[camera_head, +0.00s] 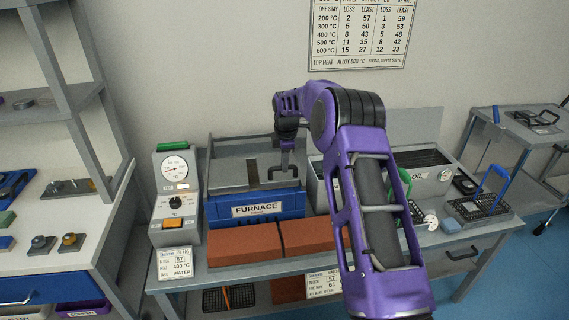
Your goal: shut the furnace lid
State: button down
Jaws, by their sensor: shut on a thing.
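The furnace (257,210) stands on the bench, with a blue front labelled FURNACE. Its grey lid (228,174) shows above the blue front, with a dark upright strip near its middle. My gripper (287,163) points down at the right part of the lid and is shut on a grey handle (284,173) at the lid's front. I cannot tell whether a gap remains under the lid. My purple arm hides the area to the right of the furnace.
Red-brown bricks (244,243) lie before the furnace. A grey control box (176,195) with a dial stands at its left. An oil bath (440,172), a wire basket (482,207) and a green handle (409,215) are at the right. Shelving stands at far left.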

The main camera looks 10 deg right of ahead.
jog(key=shift+s+f, duration=0.15)
jog(key=shift+s, duration=0.05)
jog(key=c, duration=0.8)
grip_release()
jog(key=shift+o, duration=0.2)
jog(key=shift+r, duration=0.25)
jog(key=shift+r, duration=0.35)
jog(key=p+v, duration=0.1)
jog(key=v, duration=1.5)
jog(key=shift+r, duration=0.25)
